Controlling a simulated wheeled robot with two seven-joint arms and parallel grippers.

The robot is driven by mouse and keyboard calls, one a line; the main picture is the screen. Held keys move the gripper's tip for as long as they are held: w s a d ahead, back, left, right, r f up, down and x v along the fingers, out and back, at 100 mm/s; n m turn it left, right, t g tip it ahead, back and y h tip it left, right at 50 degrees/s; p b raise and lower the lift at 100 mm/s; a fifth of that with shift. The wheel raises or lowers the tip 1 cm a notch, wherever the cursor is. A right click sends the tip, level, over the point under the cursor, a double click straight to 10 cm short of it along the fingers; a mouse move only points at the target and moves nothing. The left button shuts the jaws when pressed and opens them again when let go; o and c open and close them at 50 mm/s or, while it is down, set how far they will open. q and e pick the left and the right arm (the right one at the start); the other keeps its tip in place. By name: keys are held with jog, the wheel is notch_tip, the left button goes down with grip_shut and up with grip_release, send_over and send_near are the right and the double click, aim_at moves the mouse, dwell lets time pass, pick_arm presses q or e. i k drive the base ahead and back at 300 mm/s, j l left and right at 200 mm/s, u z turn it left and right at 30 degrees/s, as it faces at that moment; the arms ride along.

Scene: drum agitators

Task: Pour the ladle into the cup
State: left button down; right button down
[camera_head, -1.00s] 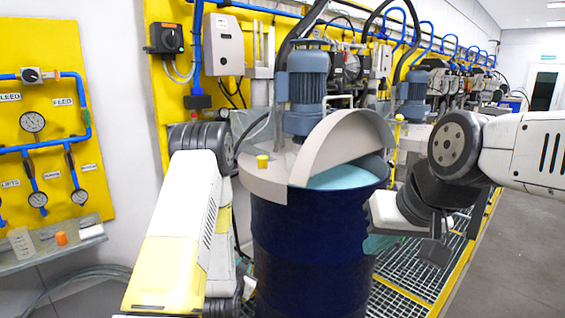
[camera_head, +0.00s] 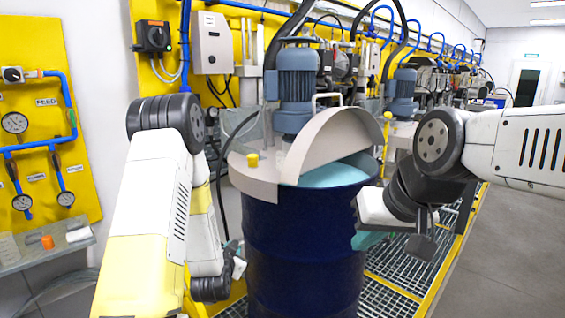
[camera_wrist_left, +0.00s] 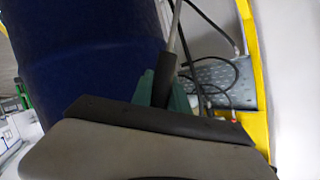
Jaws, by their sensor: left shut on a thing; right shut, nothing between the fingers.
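My left gripper (camera_wrist_left: 165,92) has teal fingers and is shut on the dark handle of the ladle (camera_wrist_left: 174,45); a thin grey rod runs up from it beside the blue drum. The ladle's bowl is out of view. In the head view my left gripper is mostly hidden behind my own forearm. My right gripper (camera_head: 368,240) is shut and empty, in front of the drum's right side. A clear container that may be the cup (camera_head: 8,246) stands on the shelf at the far left, cut by the picture edge.
The blue drum (camera_head: 303,250) stands in the middle, its half-raised lid (camera_head: 335,140) showing pale blue liquid (camera_head: 335,174). A motor (camera_head: 297,85) stands above it. The grey shelf (camera_head: 50,262) also holds an orange-capped item (camera_head: 47,241). Open floor (camera_head: 500,255) lies at the right.

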aim_at(280, 155)
jog(key=k+l+z, duration=0.15)
jog(key=k, duration=0.25)
jog(key=k+l+z, duration=0.1)
jog(key=k+l, duration=0.15)
jog(key=k, duration=0.2)
